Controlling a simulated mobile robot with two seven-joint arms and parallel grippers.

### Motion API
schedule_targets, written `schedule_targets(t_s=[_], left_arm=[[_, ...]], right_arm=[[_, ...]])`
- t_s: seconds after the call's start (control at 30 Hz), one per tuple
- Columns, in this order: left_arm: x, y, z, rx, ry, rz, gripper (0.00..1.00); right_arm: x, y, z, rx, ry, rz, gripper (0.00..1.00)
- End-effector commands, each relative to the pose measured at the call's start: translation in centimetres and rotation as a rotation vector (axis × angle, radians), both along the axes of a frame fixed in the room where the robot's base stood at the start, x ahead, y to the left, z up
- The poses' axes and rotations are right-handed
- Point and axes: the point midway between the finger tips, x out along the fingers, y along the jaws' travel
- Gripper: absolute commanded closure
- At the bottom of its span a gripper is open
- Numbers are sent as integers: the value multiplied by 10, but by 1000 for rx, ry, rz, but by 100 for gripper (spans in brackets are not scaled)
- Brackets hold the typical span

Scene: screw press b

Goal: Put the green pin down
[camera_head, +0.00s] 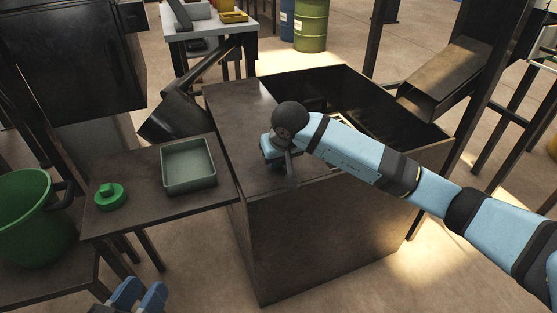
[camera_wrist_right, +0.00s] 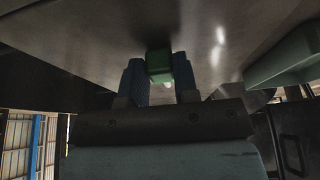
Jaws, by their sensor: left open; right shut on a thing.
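The green pin (camera_wrist_right: 158,64) shows in the right wrist view between the two blue fingers of my right gripper (camera_wrist_right: 159,82). The right gripper is shut on it. In the head view my right gripper (camera_head: 283,163) is low over the left part of the dark box-like bench top, and the arm hides most of it. I cannot make out the pin there, nor tell if it touches the surface. My left gripper (camera_head: 140,298) is at the bottom edge of the head view, open and empty, in front of the side table.
A grey-green tray (camera_head: 189,187) and a green round knobbed piece (camera_head: 110,196) sit on the side table (camera_head: 130,165). A green bucket (camera_head: 34,222) stands at the left. The dark bench (camera_head: 240,100) has a deep opening at its right. A metal chute (camera_head: 448,80) is beyond.

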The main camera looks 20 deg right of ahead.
Motion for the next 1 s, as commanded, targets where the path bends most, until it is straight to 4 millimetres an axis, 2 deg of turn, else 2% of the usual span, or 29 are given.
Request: schedule_targets(t_s=[0.23,0.27,0.3,0.37,0.6,0.73,0.87,1.0], left_arm=[[0,0,-2,2,-5,1,57],[0,0,-1,4,-7,1,57],[0,0,0,4,-7,1,57],[0,0,0,3,-8,1,57],[0,0,1,3,-10,0,57],[-1,0,5,-2,-4,-1,57],[-1,0,14,-13,-7,2,57],[-3,0,24,-54,-29,24,57]], right_arm=[[0,0,-3,0,-1,0,100],[0,0,-2,1,0,0,67],[0,0,-2,1,0,0,58],[0,0,-2,1,0,0,46],[0,0,-2,1,0,0,46],[-1,0,7,0,-1,1,46],[-8,-1,27,-1,-4,2,46],[-20,-2,57,-2,-4,1,46]])
